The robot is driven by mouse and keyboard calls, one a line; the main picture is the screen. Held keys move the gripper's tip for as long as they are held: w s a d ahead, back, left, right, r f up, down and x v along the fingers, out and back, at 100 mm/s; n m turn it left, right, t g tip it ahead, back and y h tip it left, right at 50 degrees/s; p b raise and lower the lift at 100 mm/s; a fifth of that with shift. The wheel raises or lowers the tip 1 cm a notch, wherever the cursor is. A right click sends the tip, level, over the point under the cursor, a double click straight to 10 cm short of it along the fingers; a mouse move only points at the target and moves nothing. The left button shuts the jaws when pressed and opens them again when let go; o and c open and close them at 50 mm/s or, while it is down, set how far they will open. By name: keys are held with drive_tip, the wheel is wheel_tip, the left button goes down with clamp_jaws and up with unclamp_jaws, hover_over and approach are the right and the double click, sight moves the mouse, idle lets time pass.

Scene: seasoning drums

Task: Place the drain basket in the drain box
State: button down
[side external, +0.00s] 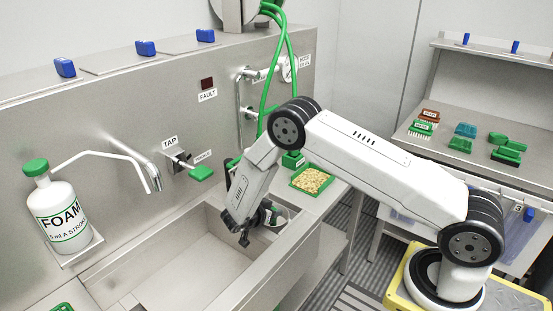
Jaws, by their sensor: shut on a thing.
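My gripper (245,232) is low over the right end of the steel sink (185,275), pointing down, with its dark fingers shut. A small grey round container (283,213), which looks like the drain basket, shows just right of the fingers, partly hidden by them. Something dark and green shows at its mouth. The fingers' contact with it is too small to see clearly. I cannot make out the drain box for certain.
A foam bottle (62,218) stands on a ledge at the left, near the tap spout (150,172). A green tray of yellowish pieces (313,180) sits on the counter behind my arm. Green hoses (282,65) hang at the back. The sink's middle is clear.

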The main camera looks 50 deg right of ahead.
drive_tip(key=shift+f, duration=0.3)
drive_tip(key=shift+f, duration=0.1)
drive_tip(key=shift+c, duration=2)
unclamp_jaws()
drive_tip(key=v, duration=1.2)
